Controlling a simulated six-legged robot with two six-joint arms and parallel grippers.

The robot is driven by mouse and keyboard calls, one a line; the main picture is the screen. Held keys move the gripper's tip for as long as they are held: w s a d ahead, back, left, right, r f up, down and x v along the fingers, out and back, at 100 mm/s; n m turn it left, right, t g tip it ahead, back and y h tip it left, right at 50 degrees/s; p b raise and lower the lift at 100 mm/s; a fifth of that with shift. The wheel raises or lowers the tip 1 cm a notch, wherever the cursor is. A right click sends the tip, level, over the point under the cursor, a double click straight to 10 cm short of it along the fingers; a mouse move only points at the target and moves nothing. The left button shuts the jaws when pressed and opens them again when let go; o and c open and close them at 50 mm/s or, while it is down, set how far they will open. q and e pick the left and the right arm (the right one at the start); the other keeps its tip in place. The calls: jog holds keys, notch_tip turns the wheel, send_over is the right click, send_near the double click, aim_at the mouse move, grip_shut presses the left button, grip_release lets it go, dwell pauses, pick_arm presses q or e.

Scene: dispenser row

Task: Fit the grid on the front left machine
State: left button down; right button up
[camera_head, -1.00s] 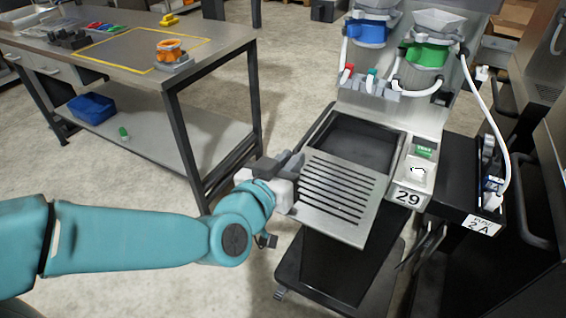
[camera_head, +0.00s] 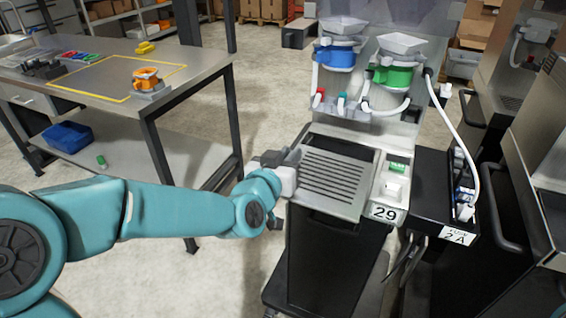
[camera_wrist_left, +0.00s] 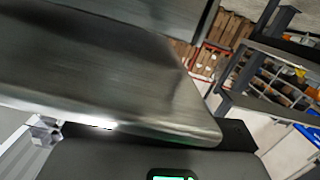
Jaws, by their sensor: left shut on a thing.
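The grid (camera_head: 330,182) is a grey metal plate with several dark slots. My left gripper (camera_head: 290,165) is shut on its left edge in the head view. The grid lies over the front of the dark tray recess (camera_head: 340,143) of machine 29 (camera_head: 384,212), and a dark strip of the recess shows behind it. I cannot tell whether the grid touches the recess rim. In the left wrist view the grid (camera_wrist_left: 90,70) fills the upper left as a blurred grey plate close to the camera. My right gripper is in neither view.
A blue dispenser (camera_head: 336,55) and a green dispenser (camera_head: 392,74) stand at the machine's back, with hoses. A black side box (camera_head: 440,195) stands at the right. A steel table (camera_head: 205,70) holding an orange part (camera_head: 147,80) is at the left, with open floor between.

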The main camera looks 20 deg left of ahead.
aim_at(302, 145)
pick_arm(q)
jog(key=shift+w+d+p, duration=0.1)
jog(key=shift+w+p, duration=1.1)
jog(key=shift+w, duration=3)
jog(key=shift+b, duration=0.4)
jog(key=shift+f+b, duration=0.75)
jog(key=c, duration=1)
grip_release()
jog(key=shift+s, duration=0.15)
jog(key=s, duration=0.5)
jog(key=s+r, duration=0.1)
jog(key=s, duration=0.4)
jog(key=s+r, duration=0.1)
jog(key=s, duration=0.5)
jog(key=shift+a+r, duration=0.25)
jog(key=shift+a, duration=0.05)
